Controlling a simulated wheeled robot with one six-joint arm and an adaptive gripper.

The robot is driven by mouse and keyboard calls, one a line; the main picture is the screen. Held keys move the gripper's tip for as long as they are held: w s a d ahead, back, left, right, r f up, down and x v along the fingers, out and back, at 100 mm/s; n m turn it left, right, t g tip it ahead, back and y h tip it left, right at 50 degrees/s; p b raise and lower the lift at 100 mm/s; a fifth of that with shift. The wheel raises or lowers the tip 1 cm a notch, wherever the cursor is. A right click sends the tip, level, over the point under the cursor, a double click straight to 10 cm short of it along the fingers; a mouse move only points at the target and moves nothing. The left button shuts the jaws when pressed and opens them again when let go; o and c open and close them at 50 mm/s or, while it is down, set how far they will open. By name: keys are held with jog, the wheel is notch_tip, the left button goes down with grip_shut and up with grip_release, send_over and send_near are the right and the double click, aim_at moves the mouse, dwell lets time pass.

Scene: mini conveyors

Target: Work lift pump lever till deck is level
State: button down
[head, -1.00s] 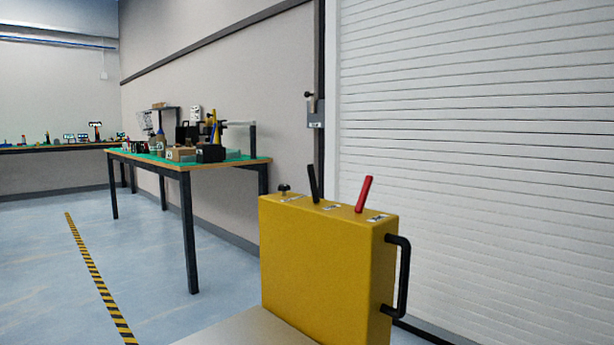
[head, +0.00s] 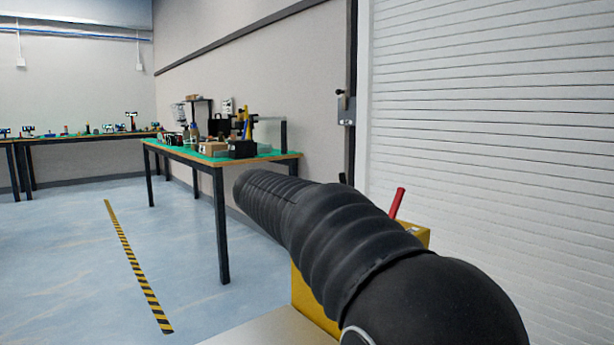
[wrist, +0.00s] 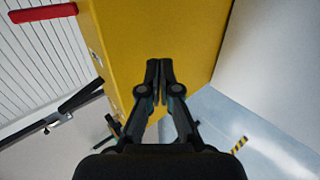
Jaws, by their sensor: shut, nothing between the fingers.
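The yellow pump box (head: 310,297) stands on a pale flat surface (head: 268,328), with my dark arm across most of it in the head view. Its red lever (head: 397,203) sticks up, tilted; only the tip of a black lever (head: 343,178) shows behind my arm. In the wrist view my gripper (wrist: 160,70) is shut and empty, its fingertips in front of the yellow box's side (wrist: 175,30). The red lever (wrist: 43,14) is at the upper left and the black lever (wrist: 82,95) at the left, both apart from the fingers. Any contact with the box is unclear.
A green-topped workbench (head: 280,157) with several items stands against the wall at the left. A white roller shutter (head: 490,130) rises at the right. The blue floor (head: 80,260) is clear, with a yellow-black stripe (head: 140,270).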

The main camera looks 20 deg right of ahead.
jog(key=w+a+r+h+p, duration=0.1)
jog(key=w+r+h+p, duration=0.1)
jog(key=w, duration=0.8)
jog(key=w+r+g+h+p, duration=0.1)
jog(key=w+r+h+p, duration=0.2)
jog(key=w, duration=0.8)
notch_tip(320, 180, up, 2)
jog(key=h, duration=0.4)
jog(key=shift+w+a+g+h, duration=0.25)
jog(key=shift+a+g+h, duration=0.05)
jog(key=shift+a, duration=0.1)
jog(key=shift+d, duration=0.15)
jog(key=d, duration=0.6)
jog(key=w+d, duration=0.1)
jog(key=d, duration=0.3)
jog(key=shift+d+r, duration=0.1)
jog(key=shift+r, duration=0.2)
jog(key=shift+s+r+b, duration=0.25)
jog(key=shift+s+b, duration=0.1)
jog(key=shift+s, duration=0.4)
jog(key=shift+s+d+r, duration=0.15)
jog(key=shift+s+d, duration=0.05)
jog(key=shift+s, duration=0.35)
jog(key=shift+s+d+r, duration=0.1)
jog(key=shift+s+d, duration=0.1)
jog(key=shift+s, duration=0.3)
